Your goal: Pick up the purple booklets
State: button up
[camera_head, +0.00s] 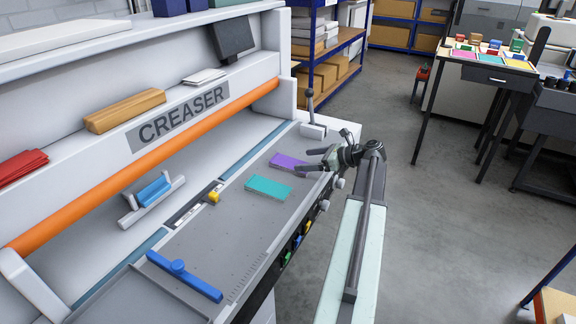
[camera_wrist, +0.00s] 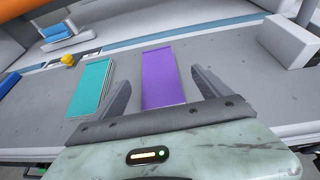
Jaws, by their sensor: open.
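The purple booklets (camera_head: 287,161) lie as a flat stack on the grey bed of the creaser (camera_head: 218,235). In the wrist view the purple booklets (camera_wrist: 161,77) show beyond my gripper, between the lines of its two fingers. My gripper (camera_head: 318,159) is open and empty, at the right end of the purple booklets in the head view. In the wrist view my gripper (camera_wrist: 160,88) has one finger on each side of the stack. I cannot tell how high the fingers are above the bed.
Teal booklets (camera_head: 268,187) lie close beside the purple ones, near my left finger in the wrist view. A blue bar (camera_head: 184,277) and a yellow knob (camera_head: 213,197) sit on the bed. A lever block (camera_head: 313,130) stands beyond the purple booklets.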

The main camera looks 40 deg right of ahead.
aim_at(287, 163)
jog(key=shift+w+a+f, duration=0.2)
jog(key=shift+w+f, duration=0.1)
jog(key=shift+w, duration=0.25)
jog(key=b+x, duration=0.2)
jog(key=x, duration=0.3)
jog(key=shift+s+a+f, duration=0.1)
jog(key=shift+a, duration=0.05)
jog(key=shift+s, duration=0.1)
jog(key=shift+c, duration=0.4)
jog(key=c, duration=1.5)
